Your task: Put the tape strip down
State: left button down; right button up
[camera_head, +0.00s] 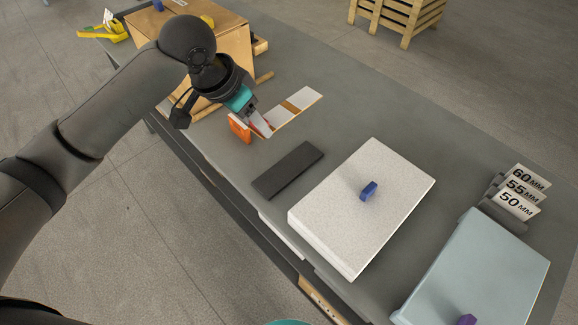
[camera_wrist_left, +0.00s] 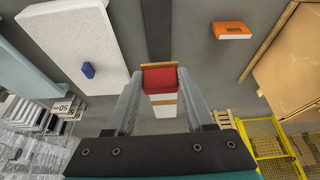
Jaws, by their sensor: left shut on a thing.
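My left gripper (camera_head: 262,128) is low over the near left part of the grey bench. It is shut on a small red piece, taken to be the tape strip (camera_wrist_left: 160,78), which sits between the fingertips in the left wrist view. In the head view the fingers mostly hide it. A white strip with tan bands (camera_head: 304,97) lies on the bench just beyond the gripper, partly behind the fingers. I cannot tell whether the red piece touches it. My right gripper is not in view.
An orange block (camera_head: 238,128) stands close beside the gripper. A dark grey bar (camera_head: 288,170), a pale slab (camera_head: 335,225) with a blue block (camera_head: 368,190), a light blue slab (camera_head: 490,275) and size cards (camera_head: 518,204) are to the right. A cardboard box (camera_head: 230,45) is behind.

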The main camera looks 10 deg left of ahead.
pick_arm(q)
jog(key=shift+w+f, duration=0.1)
jog(key=shift+f, duration=0.35)
jog(key=b, duration=0.5)
send_over(268, 184)
jog(key=s, duration=0.1)
jog(key=f, duration=1.5)
jog(key=shift+a+f, duration=0.35)
jog(key=shift+a, duration=0.05)
notch_tip(268, 184, down, 4)
jog(key=shift+b, duration=0.35)
jog(key=shift+r, duration=0.1)
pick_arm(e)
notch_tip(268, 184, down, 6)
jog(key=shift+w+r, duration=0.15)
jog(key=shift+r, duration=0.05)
pick_arm(q)
jog(key=shift+c, duration=1)
grip_release()
jog(key=p+v, duration=0.4)
jog(key=v, duration=0.8)
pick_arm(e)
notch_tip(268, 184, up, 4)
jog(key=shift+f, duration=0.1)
pick_arm(q)
jog(key=shift+s, duration=0.1)
